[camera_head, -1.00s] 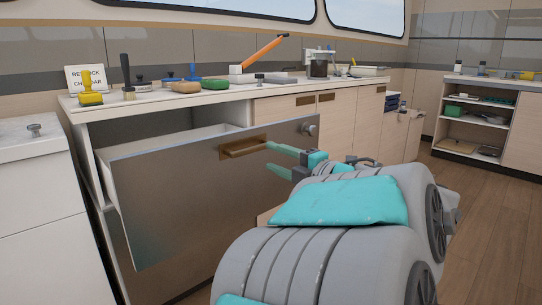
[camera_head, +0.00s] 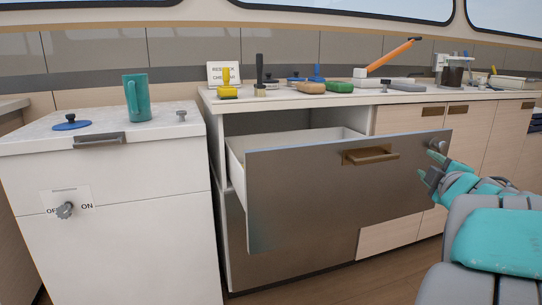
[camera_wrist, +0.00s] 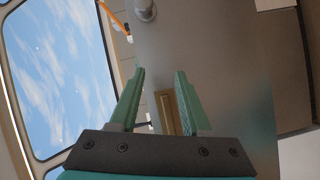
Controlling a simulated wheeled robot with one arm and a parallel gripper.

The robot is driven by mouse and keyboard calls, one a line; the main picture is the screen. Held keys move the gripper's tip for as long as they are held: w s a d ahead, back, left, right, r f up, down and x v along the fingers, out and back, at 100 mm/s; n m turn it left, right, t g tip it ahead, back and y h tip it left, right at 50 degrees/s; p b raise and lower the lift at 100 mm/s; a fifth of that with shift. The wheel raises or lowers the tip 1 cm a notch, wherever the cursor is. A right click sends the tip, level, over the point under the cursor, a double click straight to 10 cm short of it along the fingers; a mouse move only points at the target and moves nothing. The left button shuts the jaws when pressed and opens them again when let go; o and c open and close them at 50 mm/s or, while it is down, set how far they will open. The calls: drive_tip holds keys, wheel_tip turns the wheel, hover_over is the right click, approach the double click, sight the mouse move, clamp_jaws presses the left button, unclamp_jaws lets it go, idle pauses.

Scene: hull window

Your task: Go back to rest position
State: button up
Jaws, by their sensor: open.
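My gripper (camera_head: 432,165) is at the right in the head view, in front of the right end of the open drawer's grey front (camera_head: 300,190). Its two teal fingers are apart with nothing between them. In the wrist view my gripper (camera_wrist: 158,90) also shows open and empty. The drawer's brass handle (camera_head: 370,155) is to the left of the fingers, and it appears behind them in the wrist view (camera_wrist: 166,110). The drawer stands pulled out from the counter. A round grey knob (camera_head: 437,145) is close to the fingertips; I cannot tell whether they touch.
A white cabinet (camera_head: 120,230) with a teal mug (camera_head: 137,98) and a blue lid (camera_head: 71,122) stands at the left. The counter (camera_head: 300,98) holds several tools, brushes and sponges. The pulled-out drawer juts into the floor space.

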drive_tip(key=s+a+f+m+g+h+p, duration=0.1)
drive_tip(key=s+a+f+m+g, duration=0.1)
drive_tip(key=s+f+m+g, duration=0.5)
drive_tip(key=s+a+f+m+g+h+p, duration=0.1)
drive_tip(key=s+a+f+m+g, duration=0.2)
drive_tip(key=f, duration=0.7)
drive_tip(key=s+a+f+m+g+y, duration=0.1)
drive_tip(key=s+a+f+g, duration=0.1)
drive_tip(key=s+a, duration=0.3)
drive_tip(key=s+a+f+g+y+p, duration=0.1)
drive_tip(key=s+a+g, duration=0.3)
drive_tip(key=s, duration=0.8)
drive_tip(key=s+a+f+m+g+y+p, duration=0.1)
drive_tip(key=s+a+f+g+y, duration=0.1)
drive_tip(key=s+a, duration=0.3)
drive_tip(key=s+f+y, duration=0.1)
drive_tip(key=s, duration=0.2)
drive_tip(key=shift+s+a+m+g, duration=0.2)
drive_tip(key=shift+a+m+g, duration=0.1)
drive_tip(key=shift+a+g, duration=0.1)
drive_tip(key=shift+f, duration=0.1)
